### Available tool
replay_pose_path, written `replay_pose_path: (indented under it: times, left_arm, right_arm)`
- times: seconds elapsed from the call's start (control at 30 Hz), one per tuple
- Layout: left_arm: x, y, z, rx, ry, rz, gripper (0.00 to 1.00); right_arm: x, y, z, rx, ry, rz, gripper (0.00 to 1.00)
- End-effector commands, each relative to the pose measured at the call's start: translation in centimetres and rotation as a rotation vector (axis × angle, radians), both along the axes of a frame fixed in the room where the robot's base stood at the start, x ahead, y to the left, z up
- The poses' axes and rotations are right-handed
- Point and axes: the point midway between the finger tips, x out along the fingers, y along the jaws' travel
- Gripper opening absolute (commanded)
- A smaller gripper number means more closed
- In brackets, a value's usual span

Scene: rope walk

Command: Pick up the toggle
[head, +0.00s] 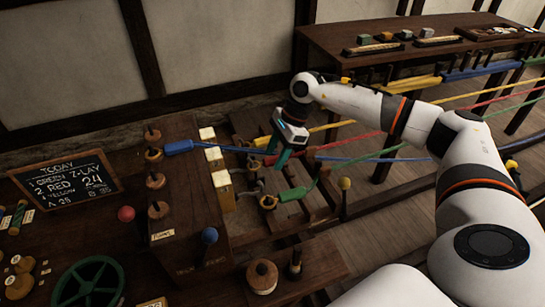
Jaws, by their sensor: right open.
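My right gripper (277,154) reaches in from the right and points down, its teal fingers apart, over the rope hooks at the end of the bench. No held thing shows between the fingers. I cannot tell for sure which piece is the toggle. A small dark wooden piece with an upright stem (295,264) stands at the front of the bench, below the gripper in the picture. My left gripper is not in view.
Blue, yellow, red and green ropes run right from the hooks. A red-knobbed lever (126,213), a blue-knobbed lever (209,236) and a green wheel (88,284) are at left. A chalkboard (66,184) leans behind. A shelf table (345,36) stands at the back.

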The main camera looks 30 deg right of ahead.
Motion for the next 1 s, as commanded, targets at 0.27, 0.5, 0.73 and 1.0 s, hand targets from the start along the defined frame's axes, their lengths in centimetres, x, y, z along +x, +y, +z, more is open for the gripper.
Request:
replay_pose_path:
  times: [0.27, 0.5, 0.73, 1.0]
  left_arm:
    - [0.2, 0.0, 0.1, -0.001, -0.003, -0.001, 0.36]
    - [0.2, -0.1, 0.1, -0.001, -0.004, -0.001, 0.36]
    - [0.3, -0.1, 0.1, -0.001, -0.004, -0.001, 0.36]
    - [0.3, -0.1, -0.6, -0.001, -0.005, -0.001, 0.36]
  right_arm:
    - [0.0, 0.2, -0.5, 0.000, -0.001, 0.000, 0.49]
    - [0.0, 0.2, -0.5, 0.000, -0.001, 0.000, 0.13]
    - [0.1, 0.2, -0.4, 0.000, -0.001, 0.000, 0.06]
    - [0.2, 0.1, 1.7, -0.001, -0.006, 0.000, 0.06]
